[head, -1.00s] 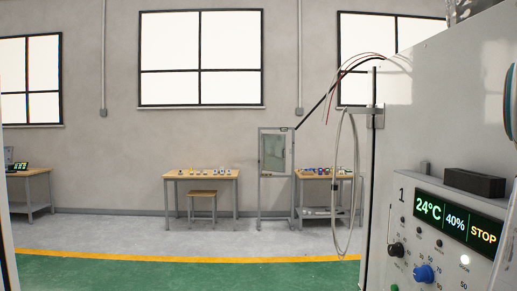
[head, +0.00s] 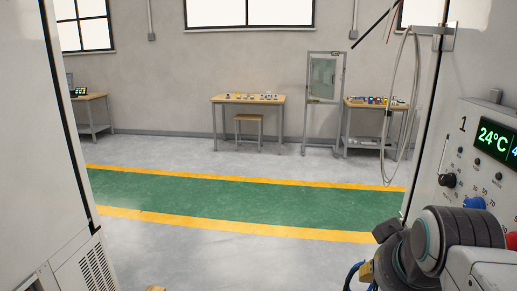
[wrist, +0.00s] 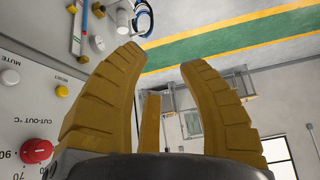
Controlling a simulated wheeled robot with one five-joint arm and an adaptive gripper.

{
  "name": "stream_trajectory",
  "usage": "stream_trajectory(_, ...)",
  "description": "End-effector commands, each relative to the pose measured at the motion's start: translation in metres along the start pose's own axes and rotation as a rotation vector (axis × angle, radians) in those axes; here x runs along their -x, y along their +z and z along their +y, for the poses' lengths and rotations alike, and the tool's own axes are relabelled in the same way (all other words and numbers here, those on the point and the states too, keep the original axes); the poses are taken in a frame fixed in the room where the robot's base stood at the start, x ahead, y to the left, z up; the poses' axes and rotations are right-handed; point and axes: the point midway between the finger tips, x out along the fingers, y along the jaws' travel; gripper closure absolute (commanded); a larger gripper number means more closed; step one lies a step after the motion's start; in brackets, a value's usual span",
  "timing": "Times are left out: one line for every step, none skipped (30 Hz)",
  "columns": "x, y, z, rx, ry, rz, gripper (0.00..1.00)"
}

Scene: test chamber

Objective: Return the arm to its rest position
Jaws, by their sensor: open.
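My gripper (wrist: 160,58) shows in the wrist view with its ribbed yellow fingers spread apart and nothing between them. The control panel (wrist: 25,120) of a white cabinet lies close on the left of that view, with a red knob (wrist: 36,150) beside the left finger. In the head view my arm (head: 455,240) is at the lower right, in front of the same kind of panel (head: 475,165) with its lit 24°C display.
A white cabinet (head: 30,120) stands close on the left. Between the cabinets the grey floor and green lane (head: 240,200) are clear. A table (head: 247,98), a stool (head: 251,119), a framed stand (head: 324,90) and another table (head: 376,103) stand by the far wall. A cable loop (head: 390,120) hangs at the right.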

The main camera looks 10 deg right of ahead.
Motion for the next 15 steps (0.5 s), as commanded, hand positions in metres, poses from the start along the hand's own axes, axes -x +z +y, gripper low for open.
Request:
stream_trajectory(-0.013,0.027,-0.019,0.062,-0.042,-0.067,0.63)
stream_trajectory(-0.019,0.042,-0.028,0.091,-0.060,-0.102,0.63)
stream_trajectory(-0.026,0.060,-0.037,0.130,-0.082,-0.145,0.63)
stream_trajectory(-0.030,0.074,-0.043,0.157,-0.095,-0.175,0.63)
stream_trajectory(-0.034,0.086,-0.048,0.183,-0.108,-0.202,0.63)
stream_trajectory(-0.037,0.102,-0.053,0.215,-0.122,-0.236,0.63)
stream_trajectory(-0.040,0.113,-0.057,0.237,-0.130,-0.259,0.63)
stream_trajectory(-0.041,0.123,-0.059,0.257,-0.138,-0.280,0.63)
stream_trajectory(-0.043,0.135,-0.062,0.283,-0.147,-0.306,0.63)
stream_trajectory(-0.044,0.144,-0.064,0.301,-0.153,-0.324,0.63)
stream_trajectory(-0.046,0.152,-0.065,0.318,-0.158,-0.341,0.63)
stream_trajectory(-0.047,0.162,-0.067,0.340,-0.164,-0.361,0.63)
stream_trajectory(-0.047,0.167,-0.067,0.348,-0.167,-0.363,0.63)
stream_trajectory(-0.047,0.164,-0.067,0.338,-0.168,-0.336,0.63)
stream_trajectory(-0.046,0.163,-0.066,0.333,-0.170,-0.316,0.63)
